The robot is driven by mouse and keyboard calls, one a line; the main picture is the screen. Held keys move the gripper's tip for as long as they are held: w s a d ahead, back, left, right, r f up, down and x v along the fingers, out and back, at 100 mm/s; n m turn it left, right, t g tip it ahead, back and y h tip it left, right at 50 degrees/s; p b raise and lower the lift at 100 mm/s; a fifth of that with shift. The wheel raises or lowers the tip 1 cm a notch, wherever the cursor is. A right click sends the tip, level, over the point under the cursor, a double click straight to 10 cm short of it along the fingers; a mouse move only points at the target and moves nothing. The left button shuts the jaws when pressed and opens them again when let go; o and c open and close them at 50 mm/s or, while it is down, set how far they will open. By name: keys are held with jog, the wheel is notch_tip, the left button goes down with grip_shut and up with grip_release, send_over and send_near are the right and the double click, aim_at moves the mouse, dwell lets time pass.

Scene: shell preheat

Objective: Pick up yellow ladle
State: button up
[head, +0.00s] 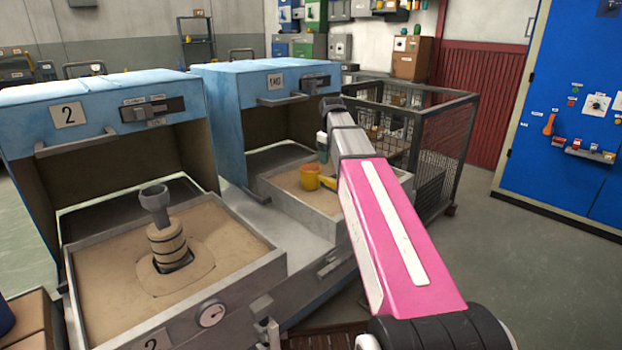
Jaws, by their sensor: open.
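The yellow ladle (307,178) sits on the sand of the farther tray, in front of the second blue oven. It has an orange-yellow bowl, and a short yellow part shows to the right of it before my pink arm hides the rest. My gripper (322,153) is small in view, just above and slightly right of the bowl, pointing down. It is open, and I see nothing held in it. Whether it touches the ladle cannot be told.
The nearer sand tray (110,300) holds a ringed grey-and-tan piece (167,240) standing upright. Two blue ovens (95,95) stand behind the trays. A wire cage cart (440,140) is close on the right of my arm. Open floor lies before the blue cabinet (575,110).

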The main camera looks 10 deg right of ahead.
aim_at(329, 178)
jog(key=shift+w+f, duration=0.15)
jog(key=shift+f, duration=0.1)
jog(key=shift+a+f, duration=0.2)
jog(key=shift+f, duration=4.95)
jog(key=shift+c, duration=0.3)
jog(key=c, duration=1)
